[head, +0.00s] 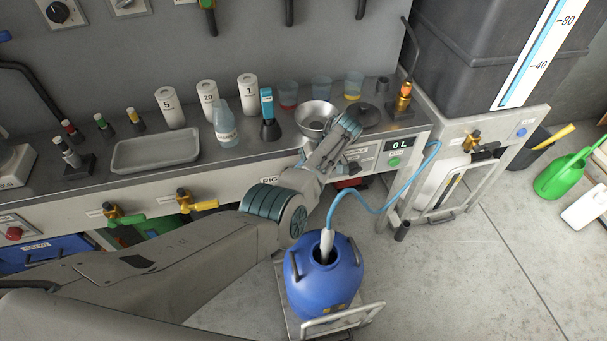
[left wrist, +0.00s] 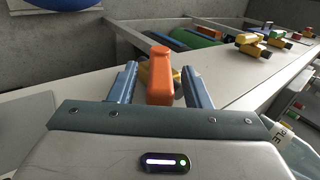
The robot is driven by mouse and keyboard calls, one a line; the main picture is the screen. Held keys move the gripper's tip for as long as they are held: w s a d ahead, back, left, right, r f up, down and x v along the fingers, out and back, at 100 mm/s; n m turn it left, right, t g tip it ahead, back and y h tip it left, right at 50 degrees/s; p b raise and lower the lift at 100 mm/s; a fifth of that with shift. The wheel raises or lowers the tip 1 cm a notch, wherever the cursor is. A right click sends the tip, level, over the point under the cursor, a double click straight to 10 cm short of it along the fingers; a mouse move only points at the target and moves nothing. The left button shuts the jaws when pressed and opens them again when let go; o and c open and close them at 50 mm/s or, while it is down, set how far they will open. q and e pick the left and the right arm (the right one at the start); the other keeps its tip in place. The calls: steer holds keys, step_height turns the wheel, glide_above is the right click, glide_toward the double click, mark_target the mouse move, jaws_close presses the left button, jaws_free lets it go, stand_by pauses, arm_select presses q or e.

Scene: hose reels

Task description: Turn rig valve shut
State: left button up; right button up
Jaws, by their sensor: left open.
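An orange valve handle (left wrist: 159,78) stands between the two fingers of my open left gripper (left wrist: 160,86) in the left wrist view, with a gap on each side. A yellow valve body shows partly behind it. In the head view my left arm reaches across the bench front beside a partly covered label reading RIG (head: 268,181). The arm hides the left fingers and the valve there. A blue hose (head: 375,209) runs to a white nozzle (head: 327,243) in the neck of the blue jug (head: 305,277). The display (head: 400,144) reads 0 L. My right gripper is out of view.
Another valve (head: 472,141) is on the frame at right. Cups, canisters (head: 168,108) and a tray (head: 155,151) stand on the bench.

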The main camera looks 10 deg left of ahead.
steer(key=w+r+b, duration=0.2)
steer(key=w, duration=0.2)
arm_select(q)
steer(key=p+v, duration=0.3)
steer(key=v, duration=0.7)
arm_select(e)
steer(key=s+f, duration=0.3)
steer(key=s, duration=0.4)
arm_select(q)
steer(key=shift+r, duration=0.15)
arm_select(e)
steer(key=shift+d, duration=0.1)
